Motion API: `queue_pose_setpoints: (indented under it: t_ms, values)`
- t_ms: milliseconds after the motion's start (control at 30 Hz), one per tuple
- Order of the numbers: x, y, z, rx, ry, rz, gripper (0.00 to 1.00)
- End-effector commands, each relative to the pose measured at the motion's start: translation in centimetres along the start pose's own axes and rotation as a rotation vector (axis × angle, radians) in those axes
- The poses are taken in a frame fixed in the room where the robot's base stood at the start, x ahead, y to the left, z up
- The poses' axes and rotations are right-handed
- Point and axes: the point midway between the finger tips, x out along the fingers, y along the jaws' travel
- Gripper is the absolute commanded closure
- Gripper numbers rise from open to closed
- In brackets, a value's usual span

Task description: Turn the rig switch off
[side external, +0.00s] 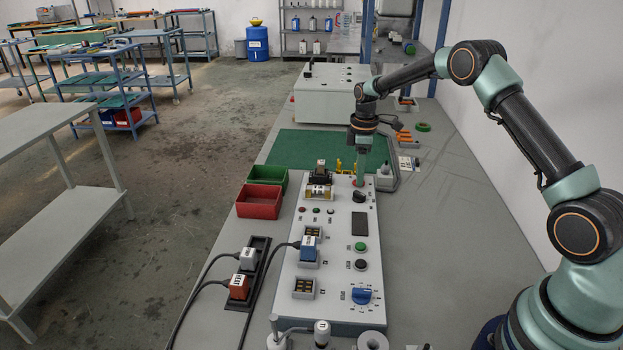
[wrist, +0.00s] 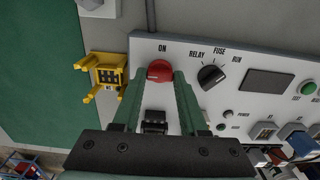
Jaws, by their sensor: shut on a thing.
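The rig switch has a red cap (wrist: 160,71) and stands at one end of the white panel (wrist: 140,47), beside an ON label in the wrist view. No OFF label can be made out. My gripper (wrist: 160,78) has its two green fingers on either side of the red cap and is shut on it. In the side external view my gripper (side external: 360,178) points straight down at the far end of the panel (side external: 290,268). There the fingers mostly hide the switch, and I cannot tell its exact tilt.
A black rotary knob (wrist: 211,75), marked RELAY, FUSE and RUN, is close beside the switch. A yellow holder (wrist: 108,76) lies just off the panel. A black module (side external: 320,173) sits near my gripper. Red (side external: 259,202) and green bins are left of the panel.

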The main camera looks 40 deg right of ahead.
Motion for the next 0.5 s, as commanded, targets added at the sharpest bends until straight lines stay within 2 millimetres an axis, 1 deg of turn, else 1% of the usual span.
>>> queue_pose_setpoints:
  t_ms: [367, 400, 433, 467, 500]
  values:
    - [-0.23, 0.08, -0.18, -0.008, 0.003, 0.005, 1.0]
    - [-0.23, 0.09, -0.18, -0.008, 0.003, 0.005, 0.46]
    - [-0.22, 0.08, -0.18, -0.008, 0.003, 0.005, 0.35]
    - [-0.2, 0.08, -0.17, -0.008, 0.003, 0.005, 0.28]
    - [-0.18, 0.07, -0.15, -0.007, 0.002, 0.004, 0.28]
